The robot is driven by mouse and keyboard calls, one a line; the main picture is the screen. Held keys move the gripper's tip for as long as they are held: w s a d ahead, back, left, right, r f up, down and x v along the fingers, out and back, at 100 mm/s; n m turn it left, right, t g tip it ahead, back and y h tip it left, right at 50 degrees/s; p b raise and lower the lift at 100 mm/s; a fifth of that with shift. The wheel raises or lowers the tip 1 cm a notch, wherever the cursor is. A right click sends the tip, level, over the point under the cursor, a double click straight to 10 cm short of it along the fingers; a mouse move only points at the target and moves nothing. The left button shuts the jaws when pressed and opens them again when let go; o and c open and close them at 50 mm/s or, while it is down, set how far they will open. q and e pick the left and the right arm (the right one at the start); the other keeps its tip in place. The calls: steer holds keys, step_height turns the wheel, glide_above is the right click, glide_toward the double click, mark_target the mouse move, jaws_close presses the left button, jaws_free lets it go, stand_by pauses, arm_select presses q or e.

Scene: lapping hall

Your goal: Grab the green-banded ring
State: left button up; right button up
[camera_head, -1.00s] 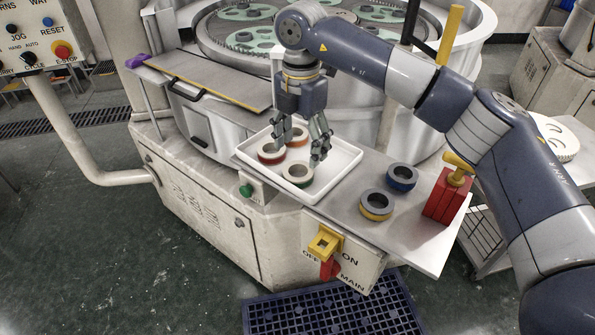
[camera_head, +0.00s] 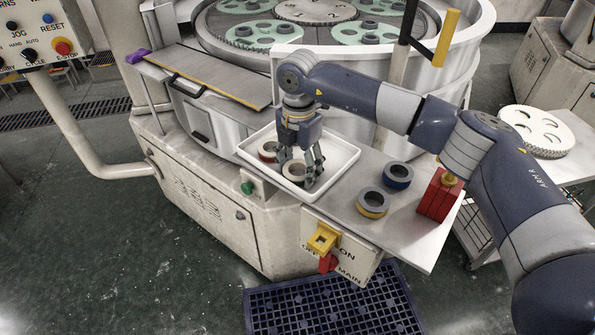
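The green-banded ring (camera_head: 292,171) lies in the white tray (camera_head: 345,163), near its front edge. My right gripper (camera_head: 298,172) points down into the tray just over this ring. Its fingers are spread, one toward the ring's left side and one toward its right. I cannot tell whether they touch it. A red-banded ring (camera_head: 267,150) lies in the tray to the left, close to the fingers. My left gripper is not in view.
A blue-banded ring (camera_head: 398,176) and a yellow-banded ring (camera_head: 372,204) stand on the metal shelf right of the tray. A red block with a yellow top (camera_head: 439,197) is farther right. The lapping machine (camera_head: 245,40) stands behind; switches (camera_head: 323,240) are below the shelf.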

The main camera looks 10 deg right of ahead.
steer(key=c, duration=0.6)
steer(key=shift+o, duration=0.2)
steer(key=shift+r, duration=0.1)
